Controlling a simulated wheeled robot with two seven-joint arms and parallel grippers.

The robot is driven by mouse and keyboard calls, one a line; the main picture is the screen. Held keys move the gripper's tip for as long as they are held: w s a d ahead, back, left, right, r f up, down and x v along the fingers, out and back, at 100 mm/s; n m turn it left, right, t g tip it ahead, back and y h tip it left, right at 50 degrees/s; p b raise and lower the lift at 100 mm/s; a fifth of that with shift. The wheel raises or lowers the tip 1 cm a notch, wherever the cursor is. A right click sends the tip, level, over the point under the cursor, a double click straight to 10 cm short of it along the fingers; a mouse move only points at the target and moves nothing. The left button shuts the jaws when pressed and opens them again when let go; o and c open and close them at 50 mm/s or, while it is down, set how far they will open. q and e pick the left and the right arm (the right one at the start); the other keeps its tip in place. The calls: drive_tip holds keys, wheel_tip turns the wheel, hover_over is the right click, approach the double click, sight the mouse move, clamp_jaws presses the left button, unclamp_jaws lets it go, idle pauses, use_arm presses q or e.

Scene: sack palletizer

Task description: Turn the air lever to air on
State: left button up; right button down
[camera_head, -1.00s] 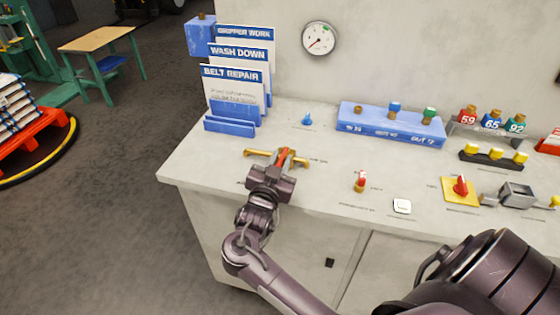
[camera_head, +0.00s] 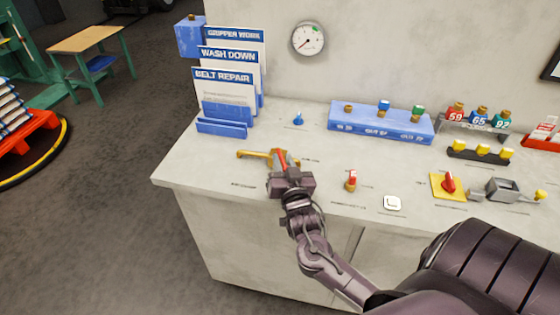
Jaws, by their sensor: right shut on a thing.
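The air lever is a red handle (camera_head: 281,157) on a brass pipe fitting (camera_head: 255,154) on the left part of the grey counter. The handle points from the brass fitting towards the counter's front edge, leaning a little to the right. My right gripper (camera_head: 287,173) is shut on the near end of the red handle, and its jaws hide that end. Part of the brass fitting behind the handle is also hidden. The small labels near the fitting are too small to read. My left gripper is not in view.
Blue card racks (camera_head: 222,128) stand at the left. A blue block (camera_head: 380,123) with coloured fittings lies behind. A red-topped knob (camera_head: 351,181), a white switch (camera_head: 392,203) and a yellow plate with a red knob (camera_head: 447,187) sit to the right. A round gauge (camera_head: 308,40) hangs on the wall.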

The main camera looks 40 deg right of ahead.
drive_tip(key=shift+d+n+y, duration=0.15)
drive_tip(key=shift+n+y, duration=0.15)
drive_tip(key=c, duration=1.5)
unclamp_jaws()
drive_tip(key=shift+s+a+f, duration=0.1)
drive_tip(key=shift+s+a, duration=0.1)
drive_tip(key=shift+s, duration=0.3)
drive_tip(key=b+v, duration=0.1)
drive_tip(key=v, duration=0.5)
drive_tip(key=shift+s+a+b, duration=0.1)
drive_tip(key=shift+s+b, duration=0.25)
drive_tip(key=shift+s, duration=0.05)
